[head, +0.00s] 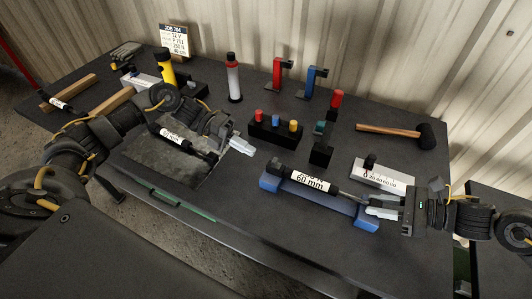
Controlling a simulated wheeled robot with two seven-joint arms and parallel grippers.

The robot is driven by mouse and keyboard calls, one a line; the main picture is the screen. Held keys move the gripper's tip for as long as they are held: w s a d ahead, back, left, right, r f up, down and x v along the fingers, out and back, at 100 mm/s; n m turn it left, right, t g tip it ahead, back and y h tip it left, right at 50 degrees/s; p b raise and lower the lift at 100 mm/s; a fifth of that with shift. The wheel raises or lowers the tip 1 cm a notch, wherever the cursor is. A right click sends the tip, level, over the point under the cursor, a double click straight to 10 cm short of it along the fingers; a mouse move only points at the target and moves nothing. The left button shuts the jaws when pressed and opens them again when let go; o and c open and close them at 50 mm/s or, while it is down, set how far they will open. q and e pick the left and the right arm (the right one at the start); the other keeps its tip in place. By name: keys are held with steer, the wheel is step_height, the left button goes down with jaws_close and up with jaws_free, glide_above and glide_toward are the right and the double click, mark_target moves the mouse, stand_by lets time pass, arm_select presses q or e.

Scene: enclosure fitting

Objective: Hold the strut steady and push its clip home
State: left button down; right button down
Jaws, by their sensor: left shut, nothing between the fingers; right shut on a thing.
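A strut (313,182) with a black body and a white "60 mm" label lies in a blue cradle (269,183) at the front middle of the bench. Its thin rod points right toward my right gripper (372,206). That gripper is shut on the strut's rod end, low over the cradle's right end. Its fingers hide the rod's tip, and I cannot make out the clip. My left gripper (246,148) is shut and empty, above the bench to the upper left of the strut, apart from it.
A second black strut (190,141) lies over a grey mat (168,167) beside my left arm. Behind stand a block with coloured knobs (277,130), a white-and-red bottle (233,80), red (277,74) and blue (310,80) clamps, and a mallet (390,132).

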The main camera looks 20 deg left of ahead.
arm_select(q)
steer(key=v, duration=0.8)
steer(key=shift+a, duration=0.2)
steer(key=shift+r, duration=0.15)
arm_select(e)
steer(key=c, duration=1.1)
jaws_free()
